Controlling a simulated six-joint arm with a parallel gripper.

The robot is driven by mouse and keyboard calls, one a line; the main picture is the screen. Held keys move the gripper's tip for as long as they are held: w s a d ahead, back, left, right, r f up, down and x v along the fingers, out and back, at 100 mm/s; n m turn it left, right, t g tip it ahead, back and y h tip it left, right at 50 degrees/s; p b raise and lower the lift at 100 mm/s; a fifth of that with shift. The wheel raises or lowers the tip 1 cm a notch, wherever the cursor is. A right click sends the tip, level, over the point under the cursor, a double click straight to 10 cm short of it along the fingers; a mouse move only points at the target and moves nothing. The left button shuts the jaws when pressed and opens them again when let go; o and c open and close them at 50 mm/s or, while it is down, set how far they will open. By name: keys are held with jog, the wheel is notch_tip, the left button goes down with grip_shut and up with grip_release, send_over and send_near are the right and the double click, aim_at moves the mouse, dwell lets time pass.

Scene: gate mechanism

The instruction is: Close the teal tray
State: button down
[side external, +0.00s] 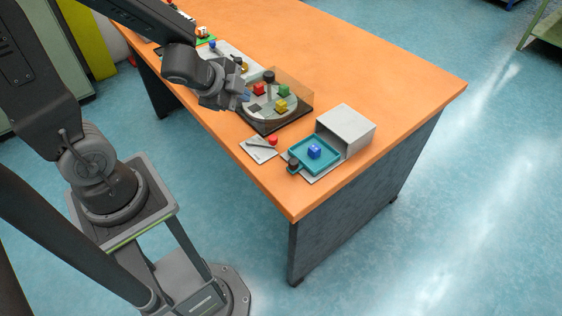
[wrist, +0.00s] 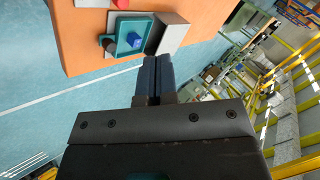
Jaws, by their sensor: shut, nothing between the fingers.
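The teal tray (side external: 324,160) sticks out, open, from a grey box-like housing (side external: 347,128) near the table's front corner. A dark brown knob (side external: 293,164) stands at the tray's outer left edge. My gripper (side external: 244,97) is shut and empty, to the left of and behind the tray, near the round turntable and apart from the tray.
A turntable (side external: 262,108) with red, green and yellow cubes and a clear guard stands behind the tray. A small grey plate (side external: 257,150) with a red knob (side external: 273,140) lies left of the tray. The orange table (side external: 390,85) is bare towards the right and back.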

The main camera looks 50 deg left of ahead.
aim_at(294, 157)
jog(key=s+d+f+m+g+h, duration=0.45)
jog(key=f+m+h, duration=0.2)
jog(key=f, duration=0.25)
jog(key=shift+m+t, duration=0.35)
jog(key=shift+t, duration=0.1)
jog(key=x, duration=0.9)
jog(key=shift+d+f, duration=0.15)
jog(key=shift+f, duration=0.25)
jog(key=w, duration=0.2)
jog(key=shift+w+d, duration=0.2)
jog(key=shift+w, duration=0.1)
jog(key=shift+w+d, duration=0.1)
jog(key=shift+w, duration=0.7)
jog(key=shift+w, duration=2.05)
